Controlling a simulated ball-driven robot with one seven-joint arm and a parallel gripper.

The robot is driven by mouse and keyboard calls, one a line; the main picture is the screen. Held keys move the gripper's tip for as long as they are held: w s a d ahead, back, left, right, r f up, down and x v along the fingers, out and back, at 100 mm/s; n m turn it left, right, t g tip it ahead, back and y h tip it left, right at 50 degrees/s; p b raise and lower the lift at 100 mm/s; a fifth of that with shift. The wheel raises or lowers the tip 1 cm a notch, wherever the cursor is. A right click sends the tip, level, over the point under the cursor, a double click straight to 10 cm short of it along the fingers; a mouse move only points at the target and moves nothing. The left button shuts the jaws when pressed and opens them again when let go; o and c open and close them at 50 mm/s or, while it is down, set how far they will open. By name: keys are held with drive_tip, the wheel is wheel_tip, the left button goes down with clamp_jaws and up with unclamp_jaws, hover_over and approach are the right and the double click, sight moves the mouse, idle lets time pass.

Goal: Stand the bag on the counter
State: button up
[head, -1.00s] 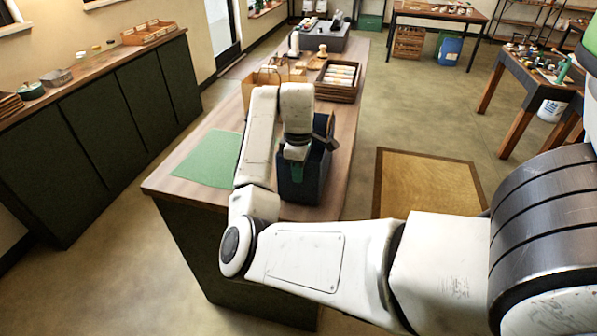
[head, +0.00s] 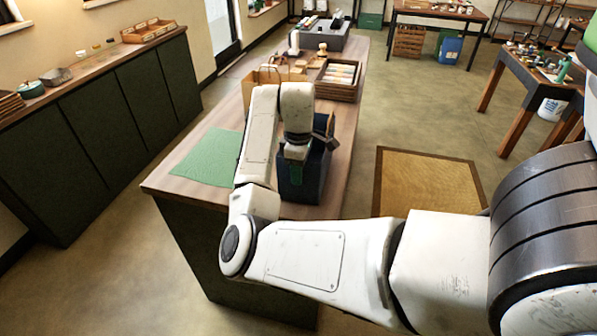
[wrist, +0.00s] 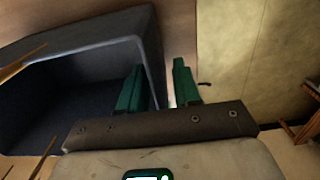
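A tan paper bag (head: 262,76) with a handle loop stands upright on the counter (head: 222,124), behind my arm and partly hidden by it. My gripper (wrist: 158,88) has green fingers and is over the right wall of a dark blue, open-topped container (wrist: 60,62), also on the counter in the head view (head: 305,187). One finger is inside the wall and the other outside, with a gap at the outer finger. The gripper is open. My wrist hides part of the container in the head view.
A green mat (head: 208,158) lies on the counter's near left. A wooden crate (head: 337,80) stands farther back. A low cabinet (head: 95,115) runs along the left wall. A tan floor mat (head: 428,183) lies right of the counter. A work table (head: 535,85) stands at the right.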

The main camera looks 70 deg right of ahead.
wheel_tip(320, 180, up, 12)
drive_tip(key=shift+f+p, duration=0.1)
drive_tip(key=shift+p, duration=0.55)
